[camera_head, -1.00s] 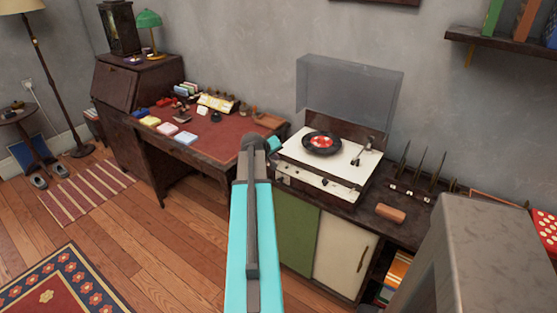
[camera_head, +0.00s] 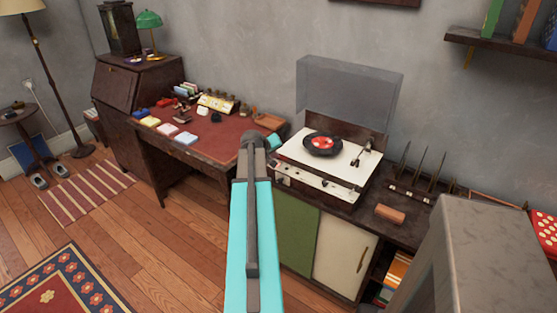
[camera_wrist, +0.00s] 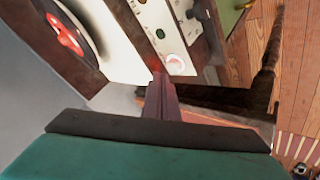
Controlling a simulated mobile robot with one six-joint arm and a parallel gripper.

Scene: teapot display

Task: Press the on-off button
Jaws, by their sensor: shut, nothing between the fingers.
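The record player (camera_head: 310,158) stands on the cabinet, its clear lid raised. Its front panel (camera_wrist: 150,20) with knobs and small markings fills the upper middle of the wrist view. A round pale button (camera_wrist: 175,63) sits at the near end of that panel; I cannot read any label by it. My gripper (camera_wrist: 158,80) is shut and empty, its tips just beside and below this button in the picture. I cannot tell whether they touch the player. In the head view my arm hides the tips; only a teal bit of the gripper shows left of the player.
A black record with a red label (camera_head: 323,143) lies on the platter, with the tonearm (camera_head: 365,150) to its right. The red-topped desk (camera_head: 215,140), covered with small items, stands to the left.

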